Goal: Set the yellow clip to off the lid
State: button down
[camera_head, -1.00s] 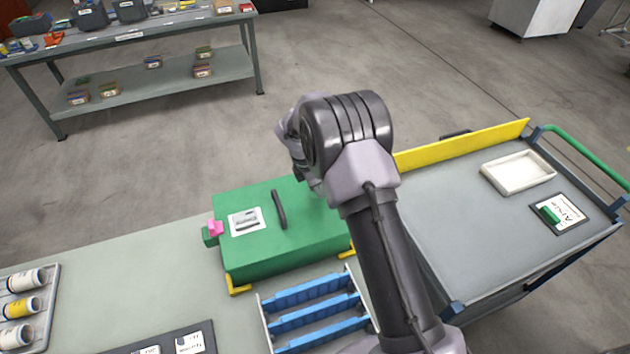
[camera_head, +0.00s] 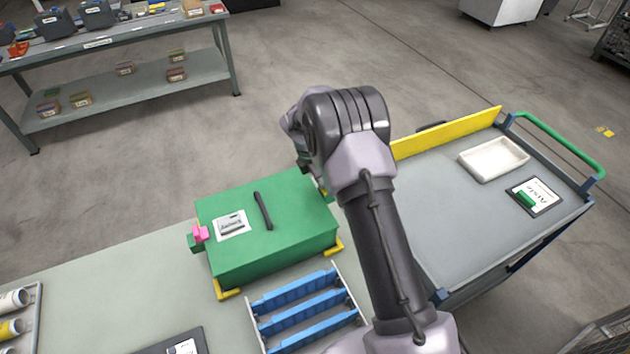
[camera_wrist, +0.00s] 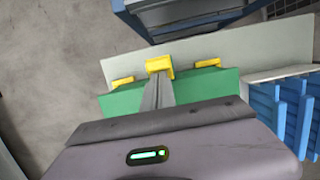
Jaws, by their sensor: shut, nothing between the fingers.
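The green lidded box (camera_head: 285,236) stands shut on the bench, with a dark handle (camera_head: 263,210) and a label on its lid. The yellow clip (camera_wrist: 160,65) shows in the wrist view at the box's side edge, just beyond my fingertips. In the head view only a small yellow bit shows at the box's right edge, beside my arm. My gripper (camera_wrist: 159,84) is shut and empty, its fingers pointing at the clip. I cannot tell whether they touch it. In the head view my arm hides the gripper. A pink clip (camera_head: 200,233) sits at the box's left edge.
Yellow corner brackets (camera_head: 228,293) hold the box's base. A rack with blue bars (camera_head: 303,318) stands in front of it. A grey cart (camera_head: 440,215) with a yellow rail (camera_head: 450,134) and a white tray (camera_head: 494,159) is close on the right.

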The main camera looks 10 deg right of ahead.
jog(key=shift+a, duration=0.1)
jog(key=shift+s+a, duration=0.1)
jog(key=shift+a, duration=0.2)
jog(key=a, duration=0.3)
jog(key=shift+s+a+r, duration=0.2)
jog(key=shift+s+r, duration=0.05)
jog(key=shift+s, duration=0.1)
jog(key=p+v, duration=0.2)
jog(key=v, duration=0.7)
jog(key=shift+r, duration=0.3)
jog(key=shift+f, duration=0.1)
